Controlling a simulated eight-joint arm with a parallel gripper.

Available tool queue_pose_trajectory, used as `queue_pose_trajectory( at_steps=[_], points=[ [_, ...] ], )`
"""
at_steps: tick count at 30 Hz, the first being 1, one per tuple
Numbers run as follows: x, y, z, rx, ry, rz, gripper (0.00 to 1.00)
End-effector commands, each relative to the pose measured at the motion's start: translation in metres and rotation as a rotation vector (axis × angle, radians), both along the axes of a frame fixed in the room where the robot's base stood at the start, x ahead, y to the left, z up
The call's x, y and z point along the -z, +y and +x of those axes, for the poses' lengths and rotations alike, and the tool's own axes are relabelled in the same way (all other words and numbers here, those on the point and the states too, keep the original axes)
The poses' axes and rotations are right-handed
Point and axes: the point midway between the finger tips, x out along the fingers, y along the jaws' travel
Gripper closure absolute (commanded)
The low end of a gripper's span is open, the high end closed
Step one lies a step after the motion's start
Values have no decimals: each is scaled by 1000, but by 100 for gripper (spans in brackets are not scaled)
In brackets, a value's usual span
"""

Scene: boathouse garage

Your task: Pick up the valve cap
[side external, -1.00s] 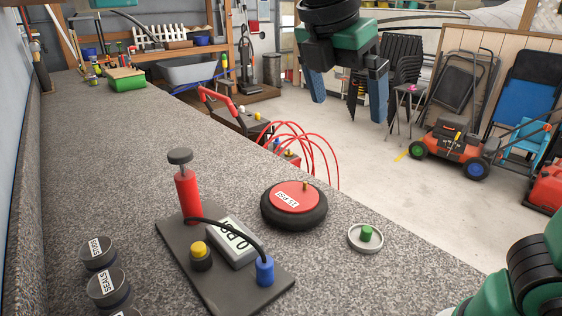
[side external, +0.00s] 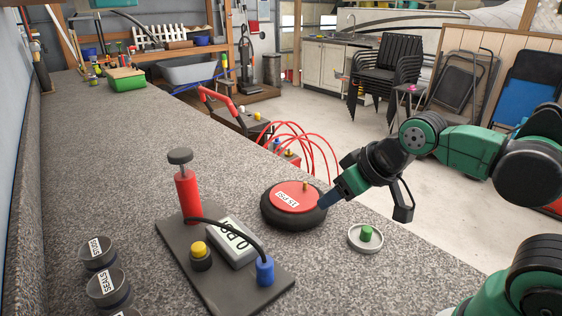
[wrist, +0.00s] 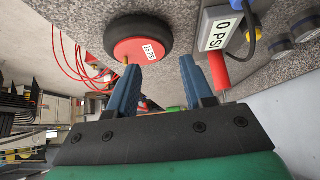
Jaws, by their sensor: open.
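The valve cap looks to be the small green cap (side external: 366,233), which stands in a shallow grey dish (side external: 377,249) on the speckled bench. My gripper (side external: 327,203) points down and left above the bench, with its blue fingers by the right edge of the black tyre (side external: 268,213) with a red hub. The fingers overlap in the side view. In the wrist view my gripper (wrist: 165,72) is open, with nothing held between the fingers. The cap is apart from the fingers, to their lower right in the side view, and does not show in the wrist view.
A brass valve stem (side external: 305,187) stands on the red hub. A red pump (side external: 188,197) stands on a dark board (side external: 248,285) with a gauge, a yellow knob and a blue fitting. Dark jars (side external: 110,285) stand at lower left. The bench edge runs just beyond the dish.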

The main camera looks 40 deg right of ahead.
Motion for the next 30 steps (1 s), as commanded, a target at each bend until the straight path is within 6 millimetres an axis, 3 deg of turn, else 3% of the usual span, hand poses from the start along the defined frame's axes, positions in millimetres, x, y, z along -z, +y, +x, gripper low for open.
queue_pose_trajectory(
  at_steps=[8,21,30],
  points=[
    [6,-13,3,84,71,25,54],
    [63,-91,-6,668,523,215,54],
    [82,-101,-11,760,593,245,54]
  ],
)
